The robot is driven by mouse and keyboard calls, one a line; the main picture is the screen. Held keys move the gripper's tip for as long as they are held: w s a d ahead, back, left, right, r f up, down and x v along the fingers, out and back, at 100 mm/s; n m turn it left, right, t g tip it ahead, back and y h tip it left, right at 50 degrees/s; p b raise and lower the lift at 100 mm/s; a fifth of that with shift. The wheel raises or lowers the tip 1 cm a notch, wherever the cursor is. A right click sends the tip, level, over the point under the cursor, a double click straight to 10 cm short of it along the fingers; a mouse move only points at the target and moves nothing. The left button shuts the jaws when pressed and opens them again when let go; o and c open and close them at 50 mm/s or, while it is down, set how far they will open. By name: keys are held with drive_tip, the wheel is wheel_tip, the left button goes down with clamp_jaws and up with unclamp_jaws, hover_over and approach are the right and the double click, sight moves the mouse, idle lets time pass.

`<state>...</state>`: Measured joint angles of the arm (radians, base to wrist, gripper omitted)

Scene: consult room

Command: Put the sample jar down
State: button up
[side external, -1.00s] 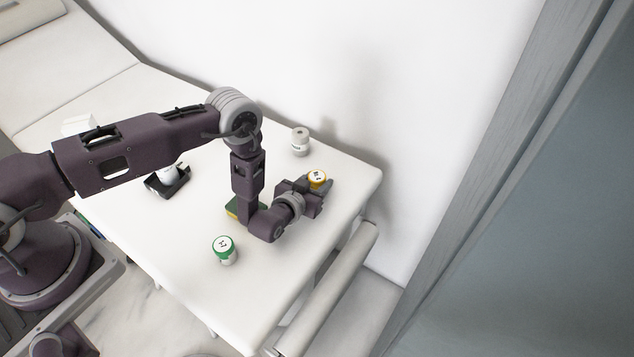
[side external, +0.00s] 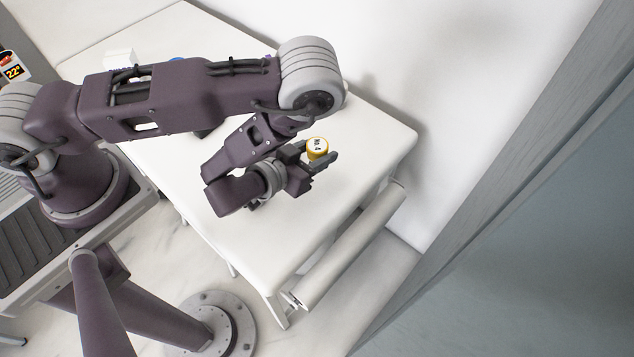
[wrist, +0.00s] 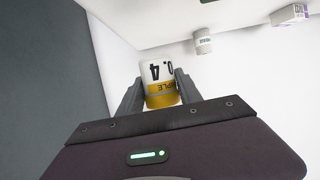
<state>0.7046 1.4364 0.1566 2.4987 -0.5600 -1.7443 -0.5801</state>
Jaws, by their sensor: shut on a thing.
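The sample jar (side external: 317,148) is white with a yellow lid and stands between my gripper's fingers (side external: 318,163) over the right part of the white table (side external: 290,240). My gripper is shut on it. In the wrist view the jar (wrist: 160,82) appears upside down, with its "4" label and yellow band between the two grey fingers. I cannot tell whether its base touches the table.
A grey-white jar (wrist: 203,42) and a small box (wrist: 289,14) show beyond in the wrist view. A white box (side external: 120,58) stands at the table's far left. A pale roll (side external: 345,250) runs along the table's right end. The table's front right is clear.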

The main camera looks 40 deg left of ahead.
sight(315, 188)
drive_tip(key=f, duration=0.9)
drive_tip(key=shift+s+f, duration=0.3)
drive_tip(key=shift+s, duration=0.05)
drive_tip(key=shift+f, duration=0.1)
drive_tip(key=o, duration=1.4)
drive_tip(key=shift+c, duration=0.2)
